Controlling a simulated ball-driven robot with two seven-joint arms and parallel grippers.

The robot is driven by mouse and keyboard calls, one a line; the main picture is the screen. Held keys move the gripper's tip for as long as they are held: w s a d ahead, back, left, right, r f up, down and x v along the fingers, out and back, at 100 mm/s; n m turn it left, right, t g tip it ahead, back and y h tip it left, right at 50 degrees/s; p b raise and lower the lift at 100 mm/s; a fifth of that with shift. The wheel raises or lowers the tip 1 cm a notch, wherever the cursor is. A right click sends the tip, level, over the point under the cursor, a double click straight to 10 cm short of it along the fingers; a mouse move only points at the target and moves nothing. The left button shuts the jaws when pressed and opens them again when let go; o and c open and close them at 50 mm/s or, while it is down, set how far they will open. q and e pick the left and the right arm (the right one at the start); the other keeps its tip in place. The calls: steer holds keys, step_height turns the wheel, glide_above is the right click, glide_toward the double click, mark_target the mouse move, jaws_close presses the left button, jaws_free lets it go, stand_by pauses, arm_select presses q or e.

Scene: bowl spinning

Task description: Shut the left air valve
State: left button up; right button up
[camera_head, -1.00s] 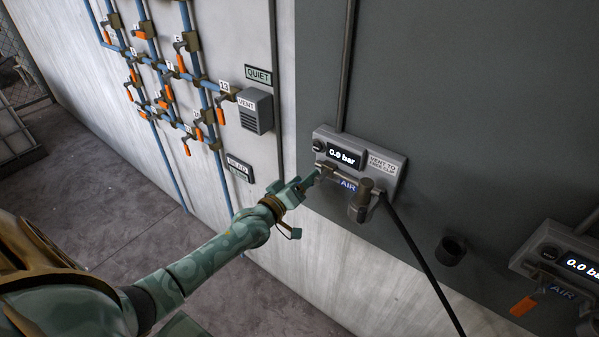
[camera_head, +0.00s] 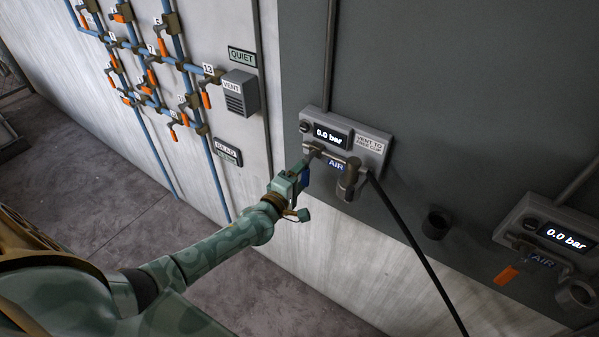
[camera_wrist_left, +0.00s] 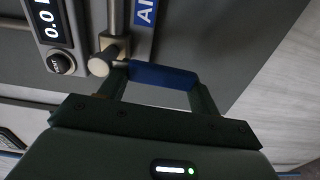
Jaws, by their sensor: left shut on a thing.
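The left air valve (camera_head: 313,150) sits at the left end of the pipe under a grey gauge box (camera_head: 372,147) reading 0.0 bar. Its blue handle (camera_wrist_left: 163,76) lies between the two fingers of my left gripper (camera_wrist_left: 158,88) in the left wrist view. My left gripper (camera_head: 304,175) is shut on this handle, just below and left of the valve body in the head view. The handle appears to hang down from the valve, partly hidden by the fingers. The AIR label (camera_head: 336,165) is uncovered. My right gripper is not in view.
A second gauge box (camera_head: 512,222) at the right also reads 0.0 bar and has an orange handle (camera_head: 506,275). A black hose (camera_head: 420,255) runs down from the left pipe. A vent box (camera_head: 240,93) and blue pipes with several orange-handled valves are at the left.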

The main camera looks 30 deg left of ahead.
arm_select(q)
steer(key=shift+d+f+n, duration=0.1)
steer(key=shift+d+n, duration=0.1)
steer(key=shift+n, duration=0.2)
steer(key=o, duration=1.4)
steer(key=s+a+p, duration=0.1)
steer(key=s, duration=1.5)
steer(key=shift+s+a, duration=0.2)
